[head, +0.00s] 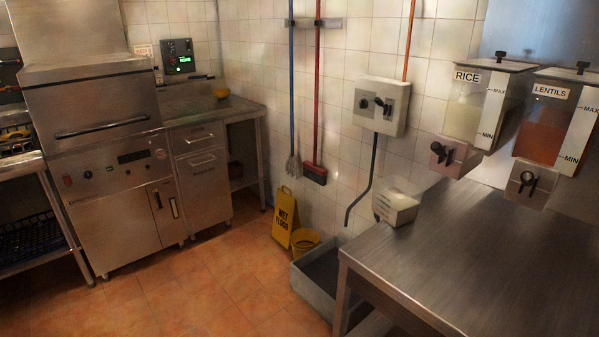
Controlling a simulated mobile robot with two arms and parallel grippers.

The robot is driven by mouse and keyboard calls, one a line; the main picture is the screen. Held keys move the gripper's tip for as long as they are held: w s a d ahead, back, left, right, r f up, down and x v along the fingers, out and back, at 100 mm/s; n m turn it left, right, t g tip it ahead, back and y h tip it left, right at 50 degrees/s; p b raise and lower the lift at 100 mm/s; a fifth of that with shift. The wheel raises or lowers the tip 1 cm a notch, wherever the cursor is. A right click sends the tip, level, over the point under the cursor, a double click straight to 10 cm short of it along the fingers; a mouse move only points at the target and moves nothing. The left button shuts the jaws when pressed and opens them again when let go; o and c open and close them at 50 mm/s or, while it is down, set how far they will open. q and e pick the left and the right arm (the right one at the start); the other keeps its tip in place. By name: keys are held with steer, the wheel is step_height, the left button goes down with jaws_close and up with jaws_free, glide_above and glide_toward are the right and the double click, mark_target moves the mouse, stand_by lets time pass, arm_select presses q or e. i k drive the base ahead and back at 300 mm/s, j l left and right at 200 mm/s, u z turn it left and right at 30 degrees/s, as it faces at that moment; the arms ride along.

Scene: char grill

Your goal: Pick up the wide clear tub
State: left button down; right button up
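A small pale, see-through tub (396,210) with a wide top and narrower base stands at the far left corner of the steel table. It looks like the wide clear tub, though it is small in the head view and its contents are hard to make out. No gripper shows in the head view, so their distance to the tub and their state cannot be seen.
The steel table (480,255) has a bare top. Rice (475,105) and lentils (550,120) dispensers hang above it. A floor basin (310,285), yellow bucket (304,242) and wet floor sign (284,216) stand left of it. The tiled floor (200,290) is open.

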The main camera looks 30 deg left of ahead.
mark_target(397, 200)
steer(key=i+j+u, duration=0.2)
steer(key=u, duration=0.25)
steer(key=i+j+u, duration=0.25)
steer(key=u, duration=0.25)
steer(key=i+j+u, duration=0.2)
steer(key=u, duration=0.25)
steer(key=i+u, duration=0.3)
steer(key=u, duration=0.2)
steer(key=i+j, duration=0.1)
steer(key=i, duration=0.4)
steer(key=i+j, duration=0.1)
steer(key=i, duration=0.45)
steer(key=i+z, duration=0.2)
steer(key=z, duration=0.25)
steer(key=i+z, duration=0.25)
steer(key=z, duration=0.2)
steer(key=i+z, duration=0.2)
steer(key=z, duration=0.2)
steer(key=i+j+z, duration=0.15)
steer(key=z, duration=0.3)
steer(key=j, duration=0.1)
